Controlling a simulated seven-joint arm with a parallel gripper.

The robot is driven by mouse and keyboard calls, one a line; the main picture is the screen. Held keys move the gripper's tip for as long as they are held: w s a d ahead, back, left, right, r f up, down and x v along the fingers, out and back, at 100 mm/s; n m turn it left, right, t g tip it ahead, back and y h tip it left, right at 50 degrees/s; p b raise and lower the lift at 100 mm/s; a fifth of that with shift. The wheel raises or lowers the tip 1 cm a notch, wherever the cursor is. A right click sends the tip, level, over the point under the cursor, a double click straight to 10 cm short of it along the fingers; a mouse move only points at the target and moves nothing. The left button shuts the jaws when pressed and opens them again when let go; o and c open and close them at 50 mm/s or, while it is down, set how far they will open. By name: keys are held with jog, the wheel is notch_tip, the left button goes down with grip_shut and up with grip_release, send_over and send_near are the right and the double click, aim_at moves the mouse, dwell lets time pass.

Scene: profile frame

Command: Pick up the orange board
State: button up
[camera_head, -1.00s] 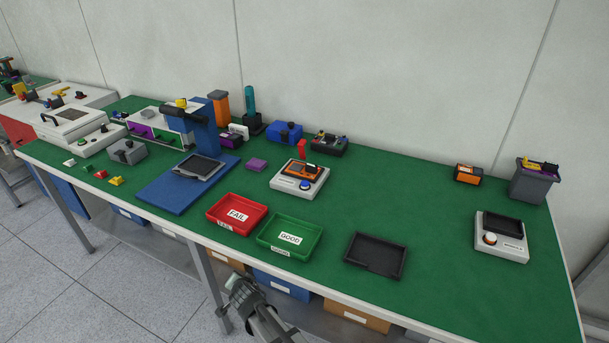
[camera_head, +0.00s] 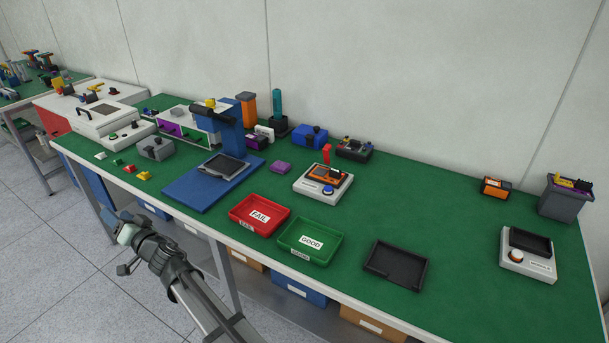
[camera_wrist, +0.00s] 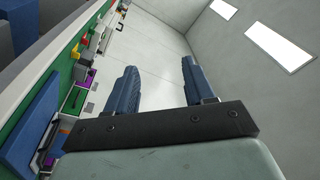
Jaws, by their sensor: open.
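The orange board (camera_head: 328,174) sits on a light grey test station (camera_head: 322,188) with a blue button, near the middle of the green table. It has a dark part on its face. My gripper (camera_head: 124,236) is off the table's front edge at the lower left, well away from the board. In the wrist view my gripper (camera_wrist: 160,84) shows two blue fingers spread apart with nothing between them. The orange board is not clearly visible in the wrist view.
A red FAIL tray (camera_head: 240,222) and a green GOOD tray (camera_head: 291,254) lie in front of the station. A blue press (camera_head: 229,133) stands left. A black tray (camera_head: 375,278) lies right. Another grey station (camera_head: 541,266) is farther right, with clear green table between.

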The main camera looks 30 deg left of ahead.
jog(key=w+d+r+m+t+h, duration=0.1)
jog(key=w+d+m+t+h, duration=0.15)
jog(key=w, duration=0.95)
jog(key=w+d+m+t+h, duration=0.2)
jog(key=w+t+h, duration=0.15)
jog(key=w, duration=0.85)
jog(key=w+d+r+m+t+h, duration=0.1)
jog(key=w+d+m+t+h, duration=0.2)
jog(key=w, duration=0.9)
jog(key=g+h, duration=0.7)
jog(key=h, duration=0.4)
send_near(335, 170)
jog(key=x, duration=0.4)
jog(key=shift+w+d, duration=0.15)
jog(key=shift+d, duration=0.1)
jog(key=shift+s+x, duration=0.15)
jog(key=shift+x, duration=1.2)
jog(key=shift+s+x, duration=0.1)
jog(key=shift+x, duration=1.2)
jog(key=shift+a, duration=0.2)
